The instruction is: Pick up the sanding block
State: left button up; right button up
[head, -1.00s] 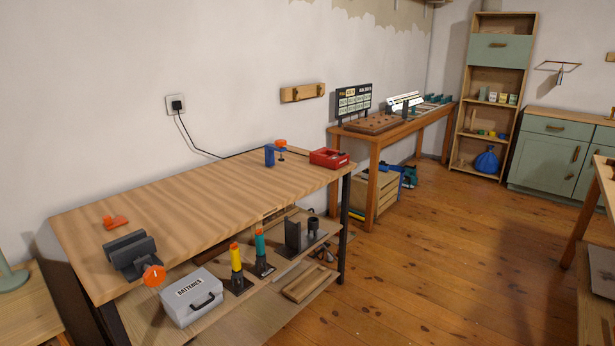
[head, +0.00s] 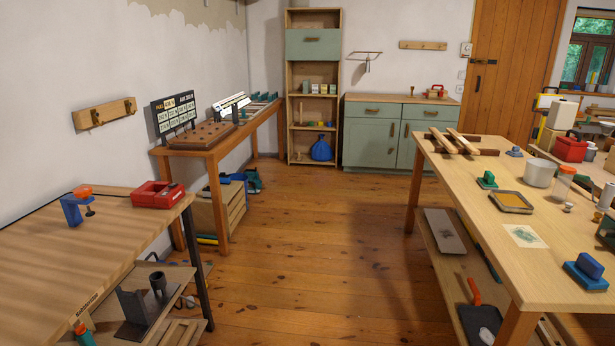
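I cannot tell for sure which thing is the sanding block. Several small block-like things lie on the wooden table at the right (head: 470,215). A blue block on a flat blue base (head: 586,272) is near its front right. A green block with a raised top (head: 487,180) sits farther back, and a small dark blue piece (head: 515,152) lies behind that. Neither of my grippers is in view.
The table also holds a white pot (head: 540,172), a tray (head: 510,202), a patterned sheet (head: 525,236) and wooden bars (head: 464,141). A workbench (head: 60,265) stands at left with a blue clamp (head: 73,209) and red case (head: 157,194). The floor between (head: 320,260) is clear.

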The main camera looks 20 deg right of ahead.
aim_at(586, 270)
jog(key=i+z, duration=0.25)
jog(key=z, duration=0.15)
jog(key=i+z, duration=0.4)
jog(key=i+j+z, duration=0.1)
jog(key=z, duration=0.3)
jog(key=i+j+z, duration=0.15)
jog(key=i+z, duration=0.35)
jog(key=i+j+z, duration=0.25)
jog(key=z, duration=0.25)
